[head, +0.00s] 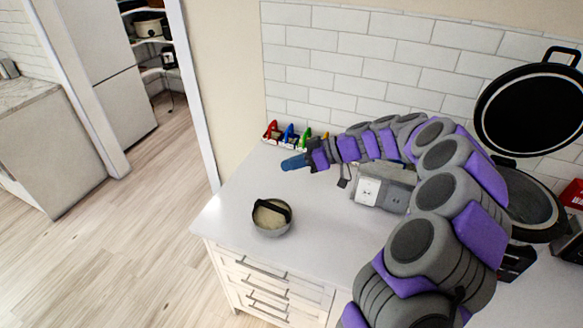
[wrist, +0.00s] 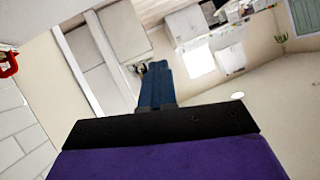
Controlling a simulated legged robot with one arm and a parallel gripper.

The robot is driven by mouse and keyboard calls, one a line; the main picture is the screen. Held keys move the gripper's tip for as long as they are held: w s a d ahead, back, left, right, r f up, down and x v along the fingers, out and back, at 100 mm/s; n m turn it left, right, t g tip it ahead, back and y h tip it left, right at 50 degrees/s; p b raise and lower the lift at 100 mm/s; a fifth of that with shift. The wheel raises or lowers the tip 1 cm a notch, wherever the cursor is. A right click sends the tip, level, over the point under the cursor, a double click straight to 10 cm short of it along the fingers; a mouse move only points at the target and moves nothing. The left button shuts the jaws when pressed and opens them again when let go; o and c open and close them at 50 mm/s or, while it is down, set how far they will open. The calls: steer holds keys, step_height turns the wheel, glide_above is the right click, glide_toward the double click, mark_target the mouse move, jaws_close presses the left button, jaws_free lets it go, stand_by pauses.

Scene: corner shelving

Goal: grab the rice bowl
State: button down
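A round grey bowl (head: 262,228) with pale contents stands near the counter's left front corner in the head view. A dark band or utensil (head: 275,207) lies across its top. I take it as the rice bowl. My gripper (head: 284,164) is above the counter, farther back and slightly right of the bowl, apart from it, and points left. In the wrist view its blue fingers (wrist: 157,70) lie together, shut, with nothing seen between them. The bowl is not seen in the wrist view.
The white counter (head: 315,245) is clear around the bowl. Small red, blue, green and yellow items (head: 290,135) line the back wall. A grey appliance (head: 383,190) stands under my arm. Black pans (head: 530,112) are at right. Open floor (head: 130,225) lies left.

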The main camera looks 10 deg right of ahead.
steer(key=shift+a, duration=0.15)
steer(key=c, duration=1.6)
jaws_free()
steer(key=shift+a, duration=0.1)
steer(key=o, duration=1.2)
